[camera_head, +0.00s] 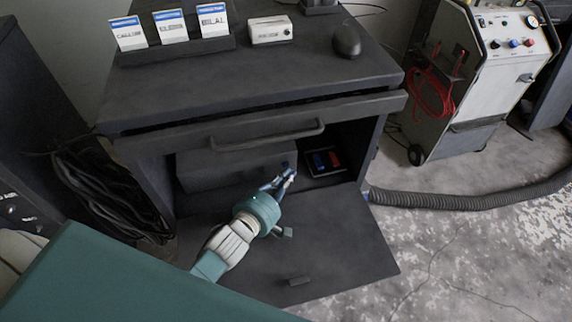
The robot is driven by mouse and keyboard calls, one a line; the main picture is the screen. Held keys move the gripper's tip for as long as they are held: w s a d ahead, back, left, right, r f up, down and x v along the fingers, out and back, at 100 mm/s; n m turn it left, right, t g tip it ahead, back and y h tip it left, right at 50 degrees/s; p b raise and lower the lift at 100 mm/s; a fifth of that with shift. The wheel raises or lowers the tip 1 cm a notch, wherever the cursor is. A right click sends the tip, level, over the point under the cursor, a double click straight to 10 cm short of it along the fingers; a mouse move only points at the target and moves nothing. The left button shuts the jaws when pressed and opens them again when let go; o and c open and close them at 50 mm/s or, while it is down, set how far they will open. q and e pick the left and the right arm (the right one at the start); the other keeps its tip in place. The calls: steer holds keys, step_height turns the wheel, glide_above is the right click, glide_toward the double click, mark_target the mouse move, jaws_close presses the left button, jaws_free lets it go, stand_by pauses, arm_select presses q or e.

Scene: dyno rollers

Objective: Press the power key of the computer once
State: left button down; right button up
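A dark box that looks like the computer (215,171) sits inside the open lower compartment of the black cabinet. Its power key cannot be made out at this size. My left gripper (288,173) reaches in over the lowered door, with its fingertips at the right end of the dark box's front. Whether the tips touch the box cannot be told. The fingers look close together, but they are small and I cannot tell whether they are fully shut. I see nothing held in them. My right gripper is not in view.
The cabinet's lowered door (345,240) lies under my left arm. A drawer handle (268,136) juts out above. A mouse (346,40) is on top. A hose (470,202) and a white machine (505,75) stand right.

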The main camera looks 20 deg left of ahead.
mark_target(292, 200)
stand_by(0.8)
arm_select(q)
steer(key=shift+w+a+r, duration=0.1)
steer(key=shift+w, duration=0.1)
steer(key=shift+w+a, duration=0.15)
steer(key=shift+w+a+p, duration=0.2)
steer(key=shift+w+p, duration=0.1)
steer(key=shift+p, duration=0.05)
stand_by(0.5)
steer(key=shift+s, duration=0.1)
steer(key=shift+s+d+p, duration=0.35)
steer(key=shift+s+d, duration=0.1)
steer(key=shift+s, duration=0.1)
steer(key=shift+s+d, duration=0.3)
steer(key=shift+s, duration=0.15)
steer(key=shift+s+d+p, duration=0.35)
steer(key=shift+s+d, duration=0.2)
steer(key=shift+s, duration=0.3)
steer(key=shift+s+d+p, duration=0.35)
steer(key=shift+s+d, duration=0.2)
steer(key=shift+s, duration=0.25)
